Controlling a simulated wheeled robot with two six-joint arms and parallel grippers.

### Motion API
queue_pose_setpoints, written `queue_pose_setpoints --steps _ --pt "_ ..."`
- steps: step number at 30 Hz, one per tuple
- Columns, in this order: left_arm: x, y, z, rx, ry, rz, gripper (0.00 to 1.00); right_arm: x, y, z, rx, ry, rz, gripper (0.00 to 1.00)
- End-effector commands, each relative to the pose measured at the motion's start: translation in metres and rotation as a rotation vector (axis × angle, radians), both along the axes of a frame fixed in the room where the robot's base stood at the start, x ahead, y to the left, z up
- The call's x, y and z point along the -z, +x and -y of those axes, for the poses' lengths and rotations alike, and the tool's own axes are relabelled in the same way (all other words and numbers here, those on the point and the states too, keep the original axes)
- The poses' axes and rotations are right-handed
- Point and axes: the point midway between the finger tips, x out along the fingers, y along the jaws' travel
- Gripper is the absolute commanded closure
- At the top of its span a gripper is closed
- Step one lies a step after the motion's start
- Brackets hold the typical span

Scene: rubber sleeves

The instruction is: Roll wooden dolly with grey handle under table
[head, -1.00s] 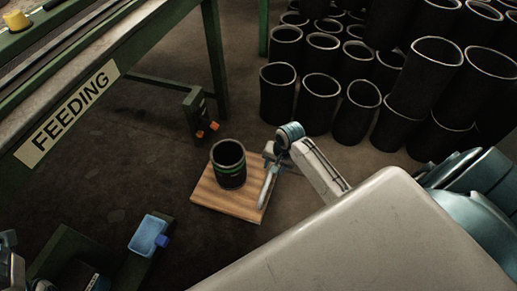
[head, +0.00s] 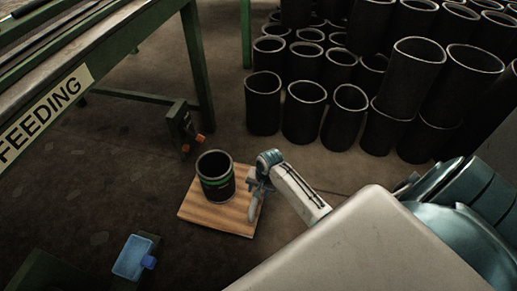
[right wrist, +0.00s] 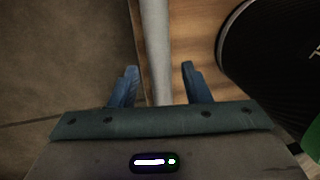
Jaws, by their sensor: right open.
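The wooden dolly (head: 213,213) stands on the floor in the middle of the head view, with a black, green-banded rubber sleeve (head: 217,188) upright on it. Its grey handle (head: 253,209) is at its right side, beside my right gripper (head: 256,190). In the right wrist view the handle (right wrist: 155,40) runs between the two blue fingers of the open right gripper (right wrist: 159,78), with a gap on each side. The dolly's boards (right wrist: 190,35) and the sleeve (right wrist: 265,60) are to the right there. The table (head: 95,75) marked FEEDING is at upper left. My left gripper is not in view.
Many black sleeves (head: 305,110) stand and are stacked at upper right. A green table leg with a bracket (head: 180,125) stands above the dolly in the picture.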

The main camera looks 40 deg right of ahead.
Motion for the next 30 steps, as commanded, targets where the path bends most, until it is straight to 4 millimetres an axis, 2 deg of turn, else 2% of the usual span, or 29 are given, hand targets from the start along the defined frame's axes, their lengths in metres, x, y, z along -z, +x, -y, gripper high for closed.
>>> queue_pose_setpoints --steps 2,8,9,16,20,25,30 --pt "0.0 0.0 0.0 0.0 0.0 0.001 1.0 0.0 0.0 0.0 0.0 0.0 0.0 0.59" --pt "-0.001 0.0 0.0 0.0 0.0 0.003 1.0 0.0 0.0 0.0 0.0 0.0 0.0 0.98" --pt "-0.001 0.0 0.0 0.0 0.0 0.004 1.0 0.0 0.0 0.0 0.0 0.0 0.0 1.0" --pt "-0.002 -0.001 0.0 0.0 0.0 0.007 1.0 -0.001 0.002 -0.002 0.0 0.001 0.001 1.0" --pt "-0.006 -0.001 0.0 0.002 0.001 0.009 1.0 -0.002 0.011 -0.009 0.0 0.003 0.002 1.0" --pt "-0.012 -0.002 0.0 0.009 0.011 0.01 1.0 -0.004 0.033 -0.029 0.0 0.005 0.003 1.0" --pt "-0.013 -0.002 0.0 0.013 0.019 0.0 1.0 -0.004 0.066 -0.057 -0.002 0.007 0.004 1.0"
